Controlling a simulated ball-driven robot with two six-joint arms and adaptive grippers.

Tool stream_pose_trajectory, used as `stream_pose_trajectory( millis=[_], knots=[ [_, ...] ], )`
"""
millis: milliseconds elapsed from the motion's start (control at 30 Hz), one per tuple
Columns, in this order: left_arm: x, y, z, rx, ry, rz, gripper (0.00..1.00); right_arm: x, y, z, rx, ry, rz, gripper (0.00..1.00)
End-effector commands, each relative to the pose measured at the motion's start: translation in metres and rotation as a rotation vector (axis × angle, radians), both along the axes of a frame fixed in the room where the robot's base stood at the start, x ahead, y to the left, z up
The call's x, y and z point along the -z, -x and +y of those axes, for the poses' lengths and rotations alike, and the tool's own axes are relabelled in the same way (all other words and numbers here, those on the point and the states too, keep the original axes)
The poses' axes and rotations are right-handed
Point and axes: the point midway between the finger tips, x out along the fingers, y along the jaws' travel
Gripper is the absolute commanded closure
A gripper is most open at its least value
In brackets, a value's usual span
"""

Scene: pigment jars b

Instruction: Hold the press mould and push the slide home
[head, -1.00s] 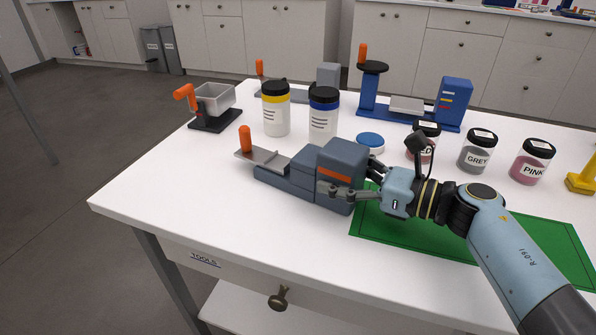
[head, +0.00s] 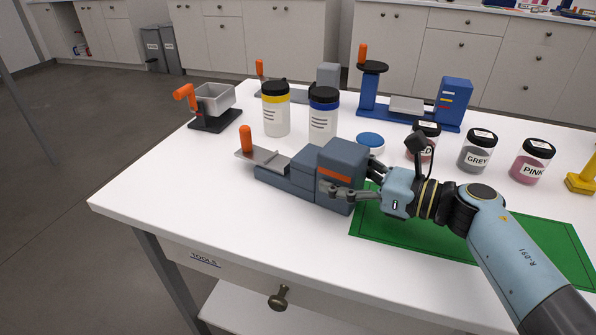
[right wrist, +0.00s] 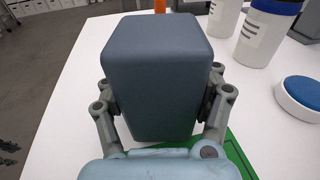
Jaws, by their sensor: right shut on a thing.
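The press mould (head: 342,163) is a blue-grey block body with an orange stripe, standing on the white table. Its slide (head: 263,158) is a grey metal plate with an upright orange knob (head: 245,139), sticking out at the left end of the mould. My right gripper (head: 345,191) is shut on the mould's right end block. In the right wrist view the fingers press on both sides of the block (right wrist: 157,75), which hides most of the mould and the slide. My left gripper is not in view.
Two white jars (head: 276,113) (head: 323,120) stand behind the mould, with a blue round lid (head: 370,140) to their right. Labelled grey (head: 477,155) and pink (head: 531,165) jars stand further right. A green mat (head: 520,240) lies under my right arm. The table's front left is clear.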

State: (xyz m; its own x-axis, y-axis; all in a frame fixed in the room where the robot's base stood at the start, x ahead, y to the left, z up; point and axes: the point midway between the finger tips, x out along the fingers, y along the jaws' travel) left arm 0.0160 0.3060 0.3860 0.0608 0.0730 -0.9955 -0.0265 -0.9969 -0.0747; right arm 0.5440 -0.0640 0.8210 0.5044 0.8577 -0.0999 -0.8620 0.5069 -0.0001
Motion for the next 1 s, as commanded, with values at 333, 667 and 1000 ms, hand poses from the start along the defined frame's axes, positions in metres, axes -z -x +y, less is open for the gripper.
stream_pose_trajectory(
  millis=[333,667,1000],
  knots=[
    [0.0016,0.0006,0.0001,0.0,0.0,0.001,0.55,-0.0006,-0.0006,0.0003,0.0,-0.002,-0.003,0.83],
    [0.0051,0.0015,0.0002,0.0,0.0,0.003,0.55,0.0022,-0.0002,0.0002,0.0,-0.001,-0.002,0.83],
    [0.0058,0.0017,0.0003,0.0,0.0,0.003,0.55,0.0044,0.0005,0.0001,0.0,0.001,0.002,0.83]
  ],
)
